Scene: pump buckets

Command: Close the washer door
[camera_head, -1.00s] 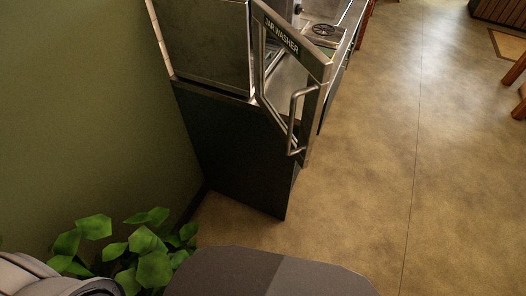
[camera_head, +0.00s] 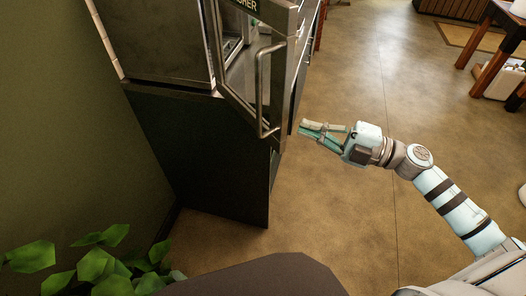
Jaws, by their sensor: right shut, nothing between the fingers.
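The washer door (camera_head: 292,62) is a metal-framed glass panel with a dark label strip at its top, partly cut off by the frame. It stands open, swung out from the washer (camera_head: 158,42). A long metal bar handle (camera_head: 259,88) is on the door's face turned toward me. My right gripper (camera_head: 304,128) is shut and empty. It points left, with its fingertips just right of the door's lower outer edge; whether they touch it I cannot tell. My left gripper is out of view.
A dark cabinet (camera_head: 190,150) carries the washer, against the green wall (camera_head: 50,130). A leafy plant (camera_head: 95,265) stands at the lower left. The brown floor (camera_head: 370,80) is open to the right. Wooden furniture (camera_head: 490,45) stands at the upper right.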

